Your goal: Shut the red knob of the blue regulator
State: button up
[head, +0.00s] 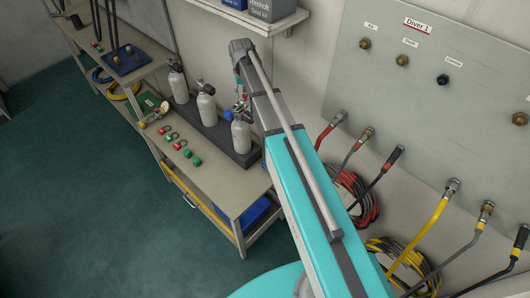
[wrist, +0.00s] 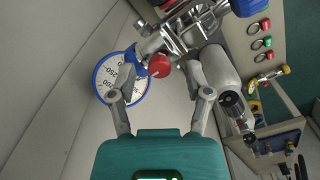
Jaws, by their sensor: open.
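The red knob (wrist: 159,67) of the blue regulator shows in the wrist view, on a metal valve body (wrist: 152,45). My gripper (wrist: 157,78) is open, with one finger on each side of the knob. I cannot tell whether either finger touches it. The left finger overlaps a blue-rimmed white gauge (wrist: 134,92) beside the knob. A blue part (wrist: 249,6) shows at the top right. In the head view the regulator sits on the nearest grey bottle (head: 241,137), partly behind my arm, and my gripper is mostly hidden.
Two more grey bottles with valves (head: 206,106) stand in the dark rack (head: 222,148). The diver panel (head: 440,75) with hoses is at the right.

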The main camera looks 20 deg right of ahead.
aim_at(245, 95)
jog(key=n, duration=0.5)
jog(key=shift+n, duration=0.4)
jog(key=n, duration=0.6)
jog(key=shift+r+n, duration=0.3)
jog(key=shift+n, duration=0.1)
notch_tip(245, 95, up, 7)
jog(key=p, duration=0.7)
jog(key=shift+p, duration=0.3)
jog(key=s+f+m+b, duration=0.4)
jog(key=s, duration=0.4)
jog(key=s+f+m+b, duration=0.4)
jog(key=s, duration=0.5)
jog(key=s+f+m+b, duration=0.4)
jog(key=s, duration=0.5)
jog(key=shift+s+d+f+b, duration=0.15)
jog(key=shift+d+f+b, duration=0.1)
jog(key=shift+f+b, duration=0.15)
dwell(0.9)
jog(key=shift+c, duration=0.5)
